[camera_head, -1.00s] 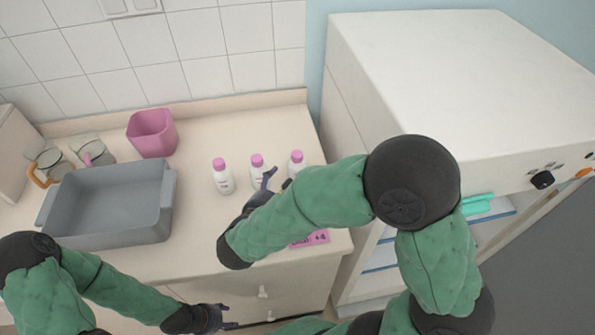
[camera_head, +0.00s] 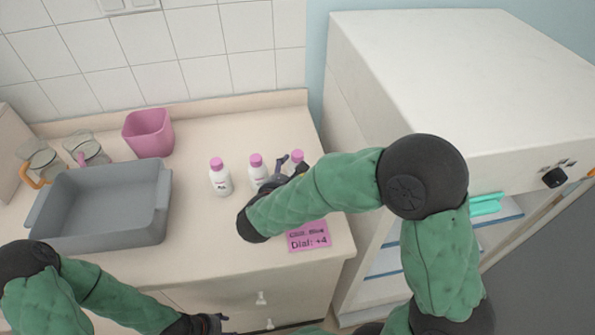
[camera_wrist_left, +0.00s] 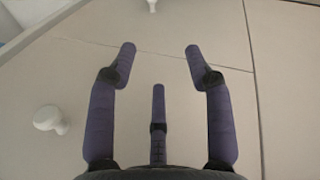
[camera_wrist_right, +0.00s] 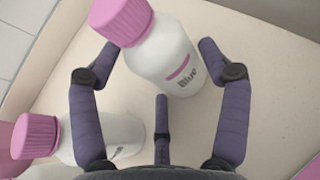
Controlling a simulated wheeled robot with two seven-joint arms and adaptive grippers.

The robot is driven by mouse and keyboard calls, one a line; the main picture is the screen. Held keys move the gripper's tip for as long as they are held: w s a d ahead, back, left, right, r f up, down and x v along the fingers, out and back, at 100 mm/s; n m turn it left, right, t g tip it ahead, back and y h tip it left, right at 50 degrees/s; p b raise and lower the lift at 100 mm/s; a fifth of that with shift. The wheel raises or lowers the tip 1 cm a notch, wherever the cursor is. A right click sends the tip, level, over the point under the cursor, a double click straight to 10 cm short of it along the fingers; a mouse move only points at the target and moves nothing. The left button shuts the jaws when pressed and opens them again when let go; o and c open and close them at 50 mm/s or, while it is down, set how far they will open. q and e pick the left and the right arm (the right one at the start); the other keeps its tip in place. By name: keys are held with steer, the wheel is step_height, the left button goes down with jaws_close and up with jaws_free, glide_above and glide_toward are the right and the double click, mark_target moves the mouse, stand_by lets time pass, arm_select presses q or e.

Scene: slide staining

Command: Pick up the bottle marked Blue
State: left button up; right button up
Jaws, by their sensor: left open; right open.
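The white bottle marked Blue (camera_wrist_right: 172,62) has a pink cap and stands beyond and between the spread fingers of my right gripper (camera_wrist_right: 158,60) in the right wrist view. In the head view this bottle (camera_head: 296,157) is the rightmost of three, partly hidden by my right gripper (camera_head: 291,164). My right gripper is open and empty; whether a finger touches the bottle I cannot tell. My left gripper (camera_wrist_left: 160,62) is open and empty, in front of the cabinet face below the counter. It shows at the bottom edge of the head view (camera_head: 213,323).
Two similar bottles stand left of it: a middle one (camera_head: 257,170) close by and a left one (camera_head: 220,178). A pink card (camera_head: 309,237) reading "Dial: +4" lies near the front edge. A grey basin (camera_head: 100,205), pink bin (camera_head: 148,133) and glass jugs occupy the left.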

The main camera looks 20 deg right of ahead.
steer(key=c, duration=1)
steer(key=shift+o, duration=0.2)
steer(key=shift+r, duration=0.15)
